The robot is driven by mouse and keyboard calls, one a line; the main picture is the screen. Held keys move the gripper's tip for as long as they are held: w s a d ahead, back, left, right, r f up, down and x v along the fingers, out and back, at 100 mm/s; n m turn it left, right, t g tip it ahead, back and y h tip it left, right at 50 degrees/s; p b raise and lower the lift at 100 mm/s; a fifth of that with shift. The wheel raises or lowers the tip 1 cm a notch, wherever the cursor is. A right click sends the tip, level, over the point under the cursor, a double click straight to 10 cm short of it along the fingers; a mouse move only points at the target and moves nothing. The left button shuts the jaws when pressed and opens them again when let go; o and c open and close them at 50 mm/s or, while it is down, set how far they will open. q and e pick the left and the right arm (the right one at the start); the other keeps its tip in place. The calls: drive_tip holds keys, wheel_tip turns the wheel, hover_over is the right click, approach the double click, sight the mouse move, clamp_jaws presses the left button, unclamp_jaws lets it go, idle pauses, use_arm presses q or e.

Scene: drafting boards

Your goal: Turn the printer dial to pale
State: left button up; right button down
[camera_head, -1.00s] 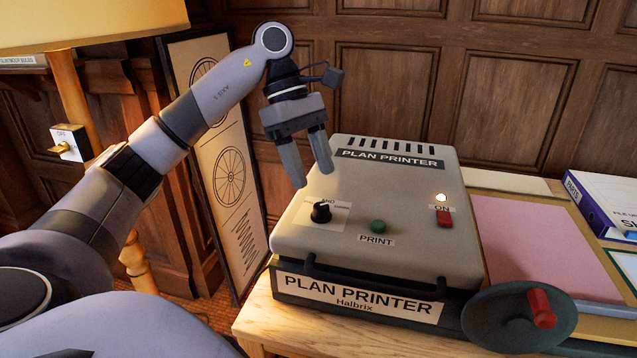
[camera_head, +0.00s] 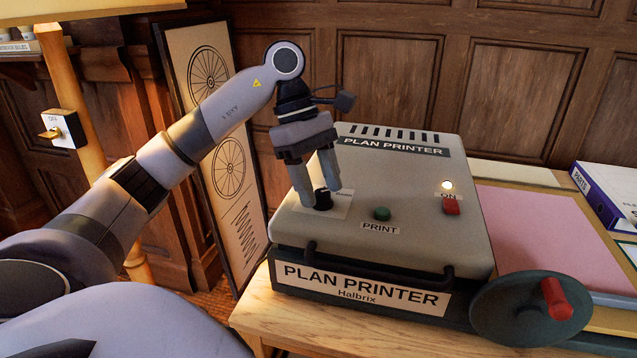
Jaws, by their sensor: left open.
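The plan printer (camera_head: 425,225) is a beige box on a wooden table. Its black dial (camera_head: 322,200) is at the left of the top face, on a white label plate mostly covered by my fingers, so the setting cannot be read. My left gripper (camera_head: 319,199) is open and points down, with its two fingers on either side of the dial. I cannot tell whether they touch it. My right gripper is not in view.
A green PRINT button (camera_head: 382,213) and a red switch (camera_head: 451,207) with a lit lamp lie right of the dial. A crank wheel (camera_head: 515,312) with a red handle sticks out at the front right. A pink sheet (camera_head: 550,235) and a binder (camera_head: 605,195) lie to the right.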

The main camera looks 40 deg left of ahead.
use_arm(q)
clamp_jaws()
